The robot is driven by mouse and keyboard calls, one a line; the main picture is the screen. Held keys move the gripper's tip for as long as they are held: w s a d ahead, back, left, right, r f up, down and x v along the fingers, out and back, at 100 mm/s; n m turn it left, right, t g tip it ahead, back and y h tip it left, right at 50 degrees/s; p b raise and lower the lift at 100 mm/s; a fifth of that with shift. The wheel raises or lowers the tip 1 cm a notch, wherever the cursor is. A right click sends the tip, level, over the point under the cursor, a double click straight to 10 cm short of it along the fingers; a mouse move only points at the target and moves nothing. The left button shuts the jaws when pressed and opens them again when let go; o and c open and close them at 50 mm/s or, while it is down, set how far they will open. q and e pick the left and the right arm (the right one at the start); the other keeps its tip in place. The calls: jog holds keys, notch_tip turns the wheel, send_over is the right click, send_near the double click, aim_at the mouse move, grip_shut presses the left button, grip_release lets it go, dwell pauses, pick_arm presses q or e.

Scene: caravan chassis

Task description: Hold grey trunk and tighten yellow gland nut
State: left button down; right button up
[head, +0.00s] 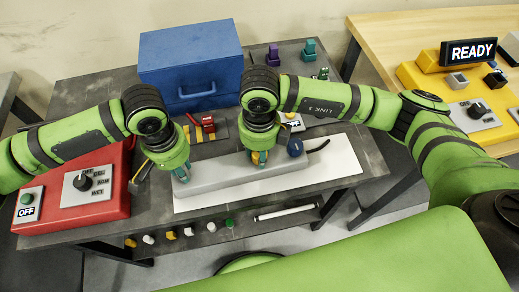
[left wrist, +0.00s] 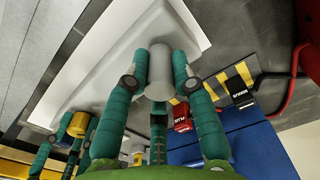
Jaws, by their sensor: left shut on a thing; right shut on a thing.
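The long grey trunk (head: 225,178) lies across a white board in the head view. My left gripper (head: 180,174) points down at the trunk's left end. In the left wrist view its green fingers close around a grey rounded part of the trunk (left wrist: 160,72). My right gripper (head: 260,158) reaches down at the trunk's middle. In the left wrist view its fingers are around the yellow gland nut (left wrist: 79,124). How tight the nut sits cannot be seen.
A blue toolbox (head: 190,65) stands behind. A red box (head: 75,195) with a dial is at left. Several small parts line the front edge. A yellow unit (head: 455,85) with a READY sign is at right.

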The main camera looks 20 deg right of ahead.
pick_arm(q)
jog(key=shift+a, duration=0.2)
pick_arm(e)
jog(key=shift+d+m, duration=0.1)
jog(key=shift+m, duration=1)
jog(key=o, duration=1.2)
jog(key=shift+c, duration=0.2)
pick_arm(q)
jog(key=shift+d, duration=0.1)
pick_arm(e)
jog(key=shift+r, duration=0.15)
pick_arm(q)
jog(key=shift+d, duration=0.1)
pick_arm(e)
notch_tip(320, 180, up, 12)
